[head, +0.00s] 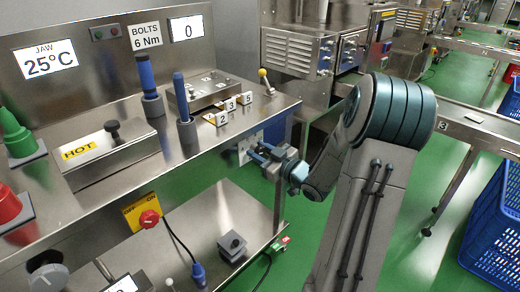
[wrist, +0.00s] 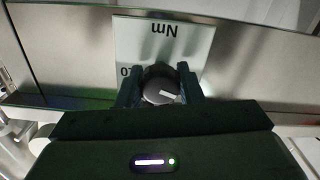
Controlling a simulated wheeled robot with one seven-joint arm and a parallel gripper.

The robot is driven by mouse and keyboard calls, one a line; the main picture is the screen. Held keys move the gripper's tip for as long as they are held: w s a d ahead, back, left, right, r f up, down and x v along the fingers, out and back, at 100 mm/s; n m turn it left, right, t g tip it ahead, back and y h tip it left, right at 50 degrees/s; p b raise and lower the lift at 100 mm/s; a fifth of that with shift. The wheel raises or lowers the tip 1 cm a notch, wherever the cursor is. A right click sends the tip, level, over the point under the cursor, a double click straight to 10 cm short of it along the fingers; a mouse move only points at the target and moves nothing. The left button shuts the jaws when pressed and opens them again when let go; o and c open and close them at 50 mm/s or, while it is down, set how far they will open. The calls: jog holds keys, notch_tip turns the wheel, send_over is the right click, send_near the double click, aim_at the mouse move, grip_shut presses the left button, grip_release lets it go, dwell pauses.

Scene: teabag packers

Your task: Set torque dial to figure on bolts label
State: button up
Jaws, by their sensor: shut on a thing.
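The torque dial (wrist: 158,82) is a dark round knob with a white pointer mark, in front of a pale plate marked "Nm", which appears upside down in the wrist view. My gripper (wrist: 161,86) is shut on the dial, one finger on each side. In the head view my gripper (head: 264,154) is at the bench's right end, by the pale scale plate (head: 246,150); the dial is hidden there. The bolts label (head: 145,36) reads "BOLTS 6 Nm". Most scale figures are hidden, so I cannot tell the dial's setting.
A display reading 0 (head: 187,28) is beside the bolts label. Two blue-handled tools (head: 147,75) stand on the bench, near number tags 1, 2 and 3 (head: 230,104). A hot plate cover (head: 115,150) is at left. Blue crates (head: 498,235) stand at right on green floor.

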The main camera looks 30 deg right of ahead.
jog(key=m+p, duration=0.4)
jog(key=p, duration=0.1)
jog(key=shift+r, duration=0.3)
jog(key=m+p, duration=0.3)
jog(key=shift+f, duration=0.1)
jog(key=shift+f+m+p, duration=0.15)
jog(key=shift+m+p, duration=0.8)
jog(key=shift+m, duration=0.05)
jog(key=o, duration=1)
jog(key=shift+c, duration=0.2)
jog(key=shift+s, duration=0.1)
jog(key=p+v, duration=0.1)
jog(key=v, duration=1.2)
jog(key=shift+s+d, duration=0.15)
jog(key=shift+s, duration=0.2)
